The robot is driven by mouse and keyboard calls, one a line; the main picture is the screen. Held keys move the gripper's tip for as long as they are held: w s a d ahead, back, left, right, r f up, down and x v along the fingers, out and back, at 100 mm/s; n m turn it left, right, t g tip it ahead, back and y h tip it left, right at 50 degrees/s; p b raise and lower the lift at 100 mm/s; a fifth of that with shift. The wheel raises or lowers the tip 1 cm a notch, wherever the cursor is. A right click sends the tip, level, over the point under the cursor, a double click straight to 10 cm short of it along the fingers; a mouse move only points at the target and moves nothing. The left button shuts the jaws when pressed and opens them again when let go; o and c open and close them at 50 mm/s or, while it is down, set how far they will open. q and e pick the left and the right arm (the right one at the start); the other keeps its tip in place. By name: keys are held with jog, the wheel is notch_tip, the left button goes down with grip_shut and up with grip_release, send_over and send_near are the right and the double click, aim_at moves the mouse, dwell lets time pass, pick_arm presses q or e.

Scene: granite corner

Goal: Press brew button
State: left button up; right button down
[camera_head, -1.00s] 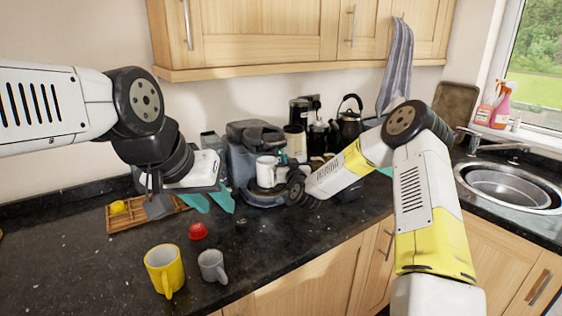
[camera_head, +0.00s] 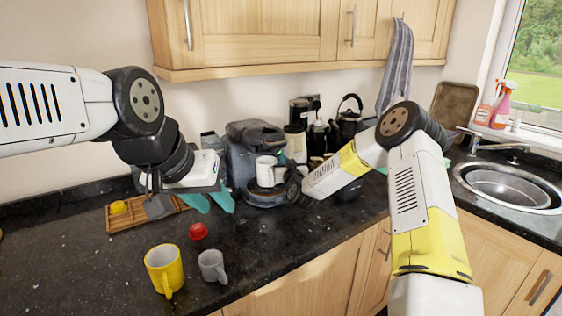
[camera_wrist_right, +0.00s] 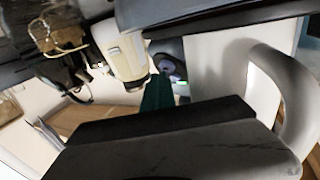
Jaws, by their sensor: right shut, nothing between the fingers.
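The coffee machine (camera_head: 240,150) is a dark grey unit against the back wall. A white mug (camera_head: 268,172) stands on its base; its wall and handle (camera_wrist_right: 285,100) fill the right of the right wrist view. My right gripper (camera_wrist_right: 158,92) has its teal fingers shut and empty, close beside the mug; in the head view it is mostly hidden behind my wrist. Beyond the fingertips, a small round part with a green glint (camera_wrist_right: 175,71) shows; I cannot tell whether it is the brew button or whether it is touched. My left gripper (camera_head: 211,203) is open and empty, left of the machine.
A yellow mug (camera_head: 164,269), grey mug (camera_head: 211,266) and red object (camera_head: 198,231) stand on the front counter. A wooden tray (camera_head: 120,222) holds a yellow item. A kettle (camera_head: 349,122) and several canisters stand right of the machine. The sink (camera_head: 508,187) is far right.

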jog(key=shift+w+a+f, duration=0.15)
jog(key=shift+a+f, duration=0.05)
jog(key=shift+a, duration=0.05)
dwell(0.4)
jog(key=shift+s+d+r, duration=0.4)
jog(key=shift+s+d, duration=0.05)
jog(key=shift+d, duration=0.1)
jog(key=shift+s+d+r, duration=0.65)
jog(key=shift+s+d, duration=0.05)
jog(key=shift+d, duration=0.2)
jog(key=shift+s+d+r, duration=0.6)
jog(key=shift+s+d, duration=0.1)
jog(key=shift+d, duration=0.15)
